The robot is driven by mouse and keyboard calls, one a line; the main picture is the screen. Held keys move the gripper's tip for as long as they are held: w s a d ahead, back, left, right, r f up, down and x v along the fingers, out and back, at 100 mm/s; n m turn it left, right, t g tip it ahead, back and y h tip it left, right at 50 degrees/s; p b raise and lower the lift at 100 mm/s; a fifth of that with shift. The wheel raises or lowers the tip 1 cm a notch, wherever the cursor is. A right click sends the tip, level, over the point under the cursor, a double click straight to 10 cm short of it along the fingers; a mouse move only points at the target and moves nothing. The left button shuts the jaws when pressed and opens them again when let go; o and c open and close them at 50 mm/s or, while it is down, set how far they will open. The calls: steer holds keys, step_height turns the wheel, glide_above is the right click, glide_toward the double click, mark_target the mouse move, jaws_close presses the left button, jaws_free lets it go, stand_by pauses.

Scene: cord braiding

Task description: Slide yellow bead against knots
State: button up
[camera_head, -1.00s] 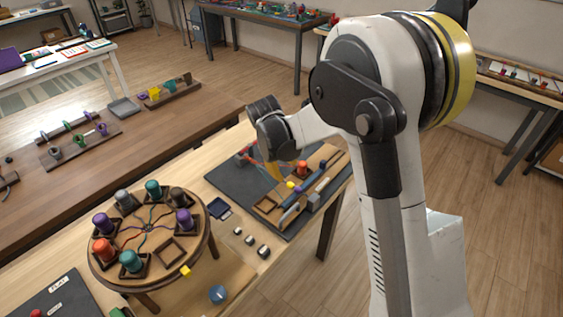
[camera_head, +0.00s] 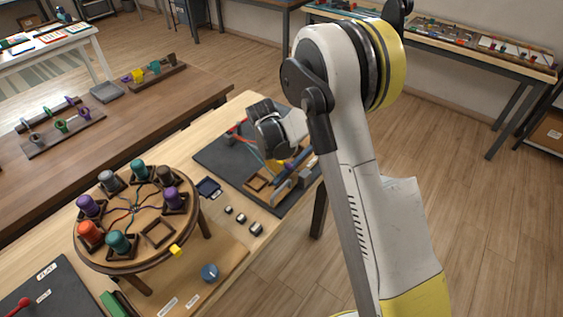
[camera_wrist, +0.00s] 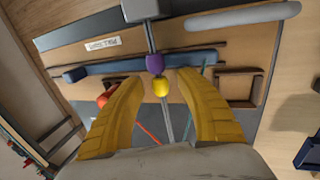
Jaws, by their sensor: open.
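In the wrist view the yellow bead (camera_wrist: 161,86) sits on a thin grey rod or cord line, with a purple bead (camera_wrist: 155,64) just beyond it, touching or nearly so. My gripper (camera_wrist: 160,80) is open, its yellow fingers on either side of the yellow bead with gaps left and right. A red cord (camera_wrist: 148,132) and a green cord (camera_wrist: 187,126) run between the fingers. I cannot make out any knots. In the head view my gripper (camera_head: 276,164) is over the wooden fixture on the dark mat (camera_head: 216,160), and hides the beads.
A grey block (camera_wrist: 144,10) stands at the line's far end. A blue bar (camera_wrist: 105,68) and a wooden frame (camera_wrist: 240,88) flank the line. A red piece (camera_wrist: 104,97) is beside the left finger. A round braiding stand (camera_head: 157,211) with coloured bobbins stands left of the mat.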

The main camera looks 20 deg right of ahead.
steer(key=shift+c, duration=0.5)
jaws_close()
steer(key=w+a, duration=0.3)
steer(key=w, duration=0.1)
steer(key=w+a, duration=0.2)
steer(key=w, duration=0.2)
steer(key=w+a, duration=0.3)
steer(key=w, duration=0.1)
steer(key=shift+a, duration=0.35)
steer(key=shift+o, duration=0.5)
jaws_free()
